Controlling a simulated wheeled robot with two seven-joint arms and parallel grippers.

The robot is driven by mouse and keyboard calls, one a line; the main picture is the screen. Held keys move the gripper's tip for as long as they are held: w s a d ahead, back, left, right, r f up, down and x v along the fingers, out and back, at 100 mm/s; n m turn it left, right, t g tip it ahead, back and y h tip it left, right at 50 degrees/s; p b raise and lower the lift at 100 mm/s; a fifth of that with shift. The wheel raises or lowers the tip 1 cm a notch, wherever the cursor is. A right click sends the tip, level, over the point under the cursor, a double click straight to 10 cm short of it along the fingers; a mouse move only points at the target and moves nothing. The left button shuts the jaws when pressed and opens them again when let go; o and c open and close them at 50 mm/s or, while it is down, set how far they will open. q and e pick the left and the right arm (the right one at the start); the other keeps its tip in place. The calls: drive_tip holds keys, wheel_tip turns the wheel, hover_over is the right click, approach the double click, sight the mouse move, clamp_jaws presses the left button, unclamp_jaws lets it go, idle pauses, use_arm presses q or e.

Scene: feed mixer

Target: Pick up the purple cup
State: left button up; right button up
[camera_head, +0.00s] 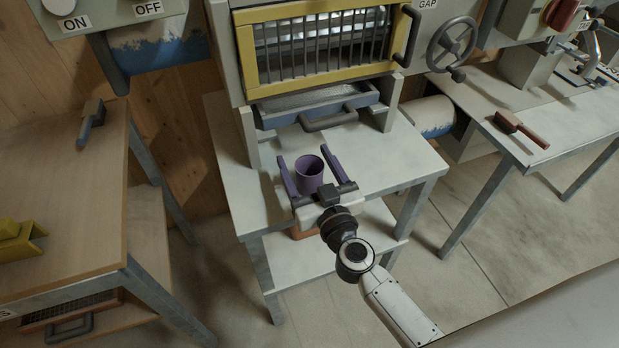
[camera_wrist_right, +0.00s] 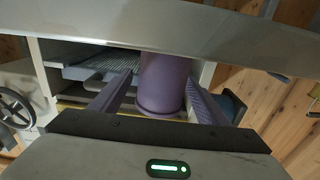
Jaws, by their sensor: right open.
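The purple cup (camera_head: 309,176) stands upright on the light table under the machine in the head view, with its open top up. My right gripper (camera_head: 304,155) is open, with one purple finger on either side of the cup. The right wrist view shows the cup (camera_wrist_right: 163,82) between the two fingers, closer to the finger on the picture's right. A gap shows at the left finger; contact at the right finger cannot be told. The gripper's body hides part of the table in front of the cup. My left gripper is not in view.
The machine's blue tray (camera_head: 315,106) and yellow-framed grille (camera_head: 318,45) are just behind the cup. Table legs stand at both sides. A brush (camera_head: 91,120) and a yellow object (camera_head: 20,240) lie on the left bench. A red-handled brush (camera_head: 521,128) lies on the right table.

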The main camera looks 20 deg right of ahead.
drive_tip(key=shift+w, duration=0.9)
drive_tip(key=c, duration=1.1)
drive_tip(key=shift+r, duration=0.1)
